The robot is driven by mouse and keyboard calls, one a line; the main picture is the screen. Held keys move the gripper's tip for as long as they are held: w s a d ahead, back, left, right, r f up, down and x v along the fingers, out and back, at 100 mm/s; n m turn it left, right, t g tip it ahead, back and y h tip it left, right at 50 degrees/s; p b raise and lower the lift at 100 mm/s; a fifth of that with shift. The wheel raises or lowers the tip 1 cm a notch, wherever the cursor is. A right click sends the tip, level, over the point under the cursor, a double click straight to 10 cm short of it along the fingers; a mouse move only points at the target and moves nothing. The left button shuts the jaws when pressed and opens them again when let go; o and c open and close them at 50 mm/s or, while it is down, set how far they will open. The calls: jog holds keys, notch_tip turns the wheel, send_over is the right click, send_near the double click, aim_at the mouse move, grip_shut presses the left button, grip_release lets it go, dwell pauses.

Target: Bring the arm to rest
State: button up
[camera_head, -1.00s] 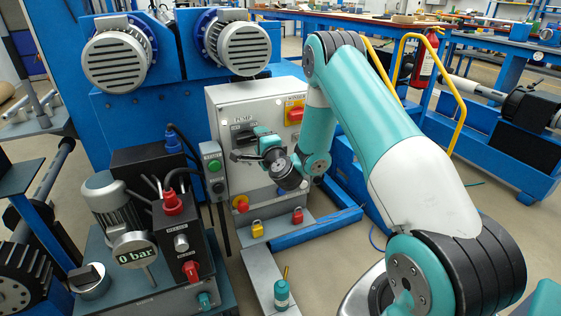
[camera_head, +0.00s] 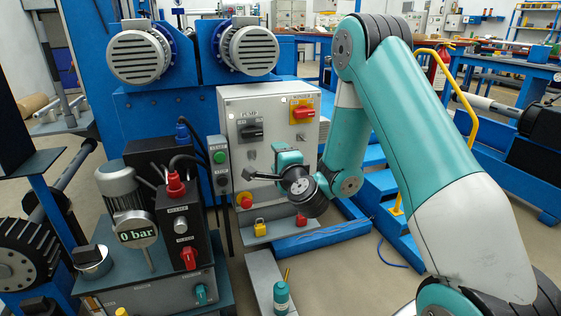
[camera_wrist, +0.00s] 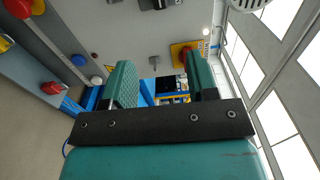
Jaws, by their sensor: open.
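My gripper (camera_head: 250,174) is at the end of my teal and white arm, in front of the grey control cabinet (camera_head: 232,110). In the wrist view my gripper (camera_wrist: 160,85) shows two teal fingers standing apart with nothing between them. The cabinet's black pump switch (camera_head: 251,132) and the red switch on a yellow plate (camera_head: 303,113) are above and behind my gripper in the head view. My arm is bent, with the upper link reaching up and the forearm hanging down.
A pump unit with a gauge reading 0 bar (camera_head: 137,229) stands at the left. A button box (camera_head: 219,168) is beside the cabinet. A yellow padlock (camera_head: 260,228) is at the cabinet's foot. Yellow rails (camera_head: 460,115) are at the right.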

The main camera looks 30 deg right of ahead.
jog(key=shift+d, duration=0.1)
jog(key=s+a+r+n+g+y, duration=0.1)
jog(key=a+r+n+y, duration=0.3)
jog(key=a, duration=0.3)
jog(key=s+a+r+n+g+y, duration=0.1)
jog(key=a+n+y, duration=0.4)
jog(key=a, duration=0.1)
jog(key=s+a+r+n+g+y, duration=0.2)
jog(key=s+a+n+g+y, duration=0.2)
jog(key=s+a+n+g, duration=0.45)
jog(key=s+n+g+h, duration=0.6)
jog(key=s+n, duration=0.4)
jog(key=s, duration=1.2)
notch_tip(320, 180, up, 33)
jog(key=g+y+p, duration=0.1)
jog(key=p, duration=3.2)
jog(key=shift+d, duration=0.45)
